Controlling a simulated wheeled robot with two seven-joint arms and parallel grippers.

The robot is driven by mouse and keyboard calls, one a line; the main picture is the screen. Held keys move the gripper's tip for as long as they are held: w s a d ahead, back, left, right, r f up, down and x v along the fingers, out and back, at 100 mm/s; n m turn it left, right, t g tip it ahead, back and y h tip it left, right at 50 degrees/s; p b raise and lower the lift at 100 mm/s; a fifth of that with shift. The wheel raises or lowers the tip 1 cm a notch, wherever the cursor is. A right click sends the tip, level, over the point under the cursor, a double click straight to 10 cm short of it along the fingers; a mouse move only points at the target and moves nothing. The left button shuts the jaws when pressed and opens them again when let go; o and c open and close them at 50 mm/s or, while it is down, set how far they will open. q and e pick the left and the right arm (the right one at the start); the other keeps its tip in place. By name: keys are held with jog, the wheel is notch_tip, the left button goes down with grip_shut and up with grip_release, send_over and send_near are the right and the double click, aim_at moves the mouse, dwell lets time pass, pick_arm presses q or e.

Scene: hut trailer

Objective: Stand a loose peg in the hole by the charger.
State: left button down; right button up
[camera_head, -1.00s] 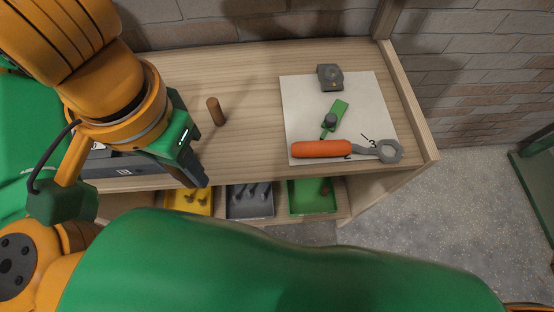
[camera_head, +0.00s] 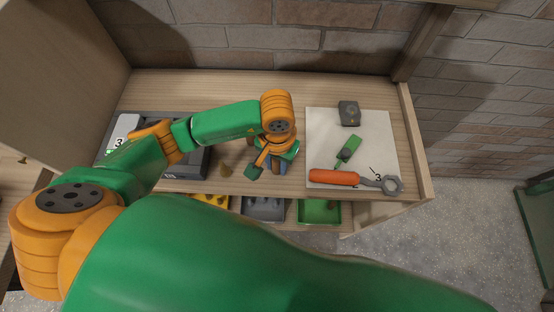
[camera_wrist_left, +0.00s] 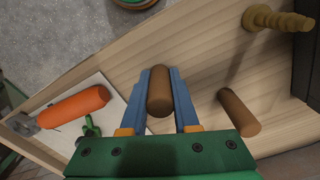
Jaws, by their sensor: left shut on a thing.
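My left gripper (camera_head: 277,169) is over the front part of the bench, left of the white sheet. In the left wrist view its blue fingers are shut on a brown wooden peg (camera_wrist_left: 160,94), held between their tips. A second brown peg (camera_wrist_left: 240,112) is on the bench beside it; my arm hides it in the head view. The dark grey charger (camera_head: 196,163) sits at the bench's left, partly behind my arm. A yellow-brown ridged piece (camera_wrist_left: 276,20) is near it, also in the head view (camera_head: 226,170). I cannot make out the hole. My right gripper is not in view.
The white sheet (camera_head: 378,139) on the right holds an orange-handled wrench (camera_head: 335,177), a green tool (camera_head: 348,150) and a grey block (camera_head: 348,113). Yellow (camera_head: 215,201), grey (camera_head: 264,216) and green (camera_head: 319,220) bins sit below the front edge.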

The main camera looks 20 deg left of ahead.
pick_arm(q)
jog(key=shift+d+f+b, duration=0.1)
jog(key=shift+f+b, duration=0.15)
jog(key=shift+b, duration=0.05)
jog(key=c, duration=0.7)
grip_release()
jog(key=shift+o, duration=0.2)
jog(key=shift+r, duration=0.1)
jog(key=shift+r+p, duration=0.25)
jog(key=shift+p, duration=0.1)
jog(key=shift+w+r, duration=0.1)
jog(key=shift+r, duration=0.15)
notch_tip(320, 180, up, 11)
jog(key=shift+f+b, duration=0.1)
jog(key=shift+b, duration=0.75)
jog(key=shift+r, duration=0.3)
